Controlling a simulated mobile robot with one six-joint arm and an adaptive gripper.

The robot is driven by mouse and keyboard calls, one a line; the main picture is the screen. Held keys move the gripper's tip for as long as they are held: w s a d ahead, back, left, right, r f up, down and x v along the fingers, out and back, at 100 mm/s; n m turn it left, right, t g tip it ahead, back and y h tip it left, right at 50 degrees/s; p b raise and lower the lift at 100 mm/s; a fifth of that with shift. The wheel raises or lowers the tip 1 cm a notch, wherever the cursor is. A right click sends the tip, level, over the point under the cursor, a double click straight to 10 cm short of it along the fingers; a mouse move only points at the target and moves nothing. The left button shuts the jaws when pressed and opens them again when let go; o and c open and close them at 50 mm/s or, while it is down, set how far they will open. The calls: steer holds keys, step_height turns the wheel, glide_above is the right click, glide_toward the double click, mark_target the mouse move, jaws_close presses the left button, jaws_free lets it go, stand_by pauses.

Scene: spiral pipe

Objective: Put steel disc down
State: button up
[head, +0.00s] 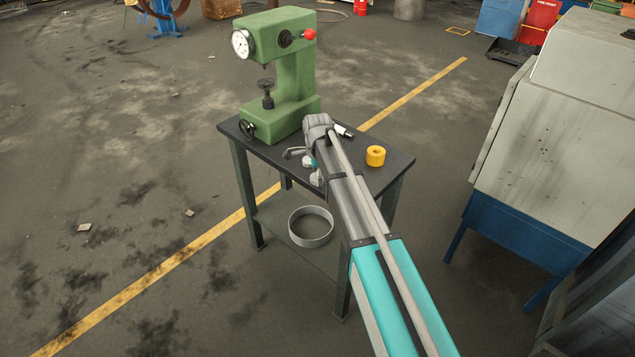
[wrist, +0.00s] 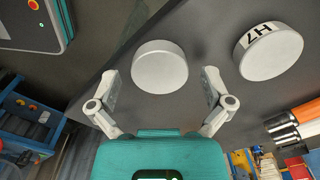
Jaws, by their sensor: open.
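A plain steel disc (wrist: 160,67) with a pale round face lies on the dark table top in the wrist view. My gripper (wrist: 160,88) is open, with one finger to either side of this disc and a visible gap on both sides. A second steel disc (wrist: 271,56), marked H7 on its side, lies to the right, outside the fingers. In the head view my gripper (head: 302,158) is low over the front part of the small table (head: 262,150). My arm and gripper hide most of the discs there.
A green hardness tester (head: 290,75) stands on the table's back left. A large grey cabinet (head: 560,110) stands at right.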

stand_by(0.5)
steer(key=c, duration=1.3)
steer(key=shift+r, duration=0.1)
step_height(320, 180, up, 3)
steer(key=p, duration=0.3)
steer(key=shift+f, duration=0.2)
steer(key=s+d+r+p, duration=0.1)
steer(key=s+r+p, duration=0.2)
steer(key=s, duration=0.1)
steer(key=s+d+r+p, duration=0.1)
steer(key=s+r+p, duration=0.2)
steer(key=s, duration=0.2)
steer(key=s+d+r+p, duration=0.2)
steer(key=s+r+p, duration=0.2)
steer(key=shift+s+r, duration=0.1)
steer(key=shift+s, duration=0.15)
